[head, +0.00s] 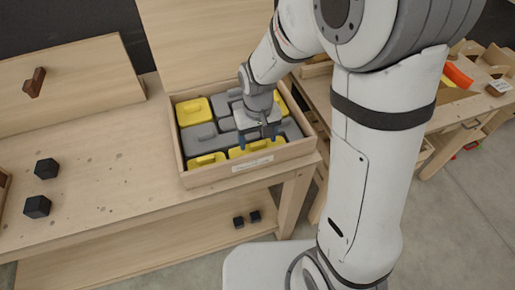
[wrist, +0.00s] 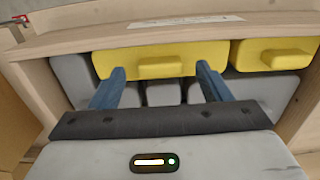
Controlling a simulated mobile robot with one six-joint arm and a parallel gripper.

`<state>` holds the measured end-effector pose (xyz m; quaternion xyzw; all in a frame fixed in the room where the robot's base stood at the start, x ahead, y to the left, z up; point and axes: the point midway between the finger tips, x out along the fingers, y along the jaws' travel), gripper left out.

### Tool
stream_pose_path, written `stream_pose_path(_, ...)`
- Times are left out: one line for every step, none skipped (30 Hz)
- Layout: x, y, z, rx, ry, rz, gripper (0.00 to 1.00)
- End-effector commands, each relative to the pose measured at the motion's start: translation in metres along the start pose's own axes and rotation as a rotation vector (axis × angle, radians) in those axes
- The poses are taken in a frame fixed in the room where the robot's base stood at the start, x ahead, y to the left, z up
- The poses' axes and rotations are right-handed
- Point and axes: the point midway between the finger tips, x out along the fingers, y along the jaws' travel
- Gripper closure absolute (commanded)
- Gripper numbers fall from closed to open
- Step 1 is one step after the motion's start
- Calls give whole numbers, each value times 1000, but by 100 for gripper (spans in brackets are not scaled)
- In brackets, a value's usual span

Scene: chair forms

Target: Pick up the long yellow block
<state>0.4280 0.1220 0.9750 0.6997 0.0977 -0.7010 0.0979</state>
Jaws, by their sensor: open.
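The long yellow block (wrist: 130,57) lies in the wooden box, along the wall that bears a white label, with a small raised handle at its middle. In the head view, part of this block (head: 250,148) shows at the front of the box, below my gripper. My gripper (head: 257,140) is open and empty, with its blue fingers pointing down. In the wrist view, my gripper (wrist: 161,70) has one fingertip on each side of the handle, overlapping the block's near edge. I cannot tell whether the fingers touch the block.
The wooden box (head: 235,174) also holds grey blocks (head: 198,139) and other yellow blocks, one at the back left (head: 193,111) and a shorter one at the front left (head: 207,160). Its raised walls surround the gripper closely. Black cubes (head: 46,168) stand on the workbench (head: 120,195) at left.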

Motion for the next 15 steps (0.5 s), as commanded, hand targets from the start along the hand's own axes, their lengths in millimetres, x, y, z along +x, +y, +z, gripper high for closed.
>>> stream_pose_path(4,0,1,0,-2,0,29)
stream_pose_path(6,0,0,0,-1,0,29)
stream_pose_path(8,0,0,0,-1,0,29)
stream_pose_path(9,0,0,0,0,0,29)
stream_pose_path(9,0,0,0,0,0,29)
stream_pose_path(9,0,0,0,0,0,29)
stream_pose_path(9,0,0,-1,1,0,29)
stream_pose_path(9,0,0,-1,1,0,29)
stream_pose_path(9,0,0,-1,1,0,29)
stream_pose_path(9,0,0,-1,1,0,30)
stream_pose_path(9,0,0,-1,1,0,32)
stream_pose_path(8,0,0,-1,1,0,36)
stream_pose_path(8,0,0,-1,1,0,38)
stream_pose_path(8,0,0,-1,1,0,41)
stream_pose_path(8,0,0,-1,1,0,44)
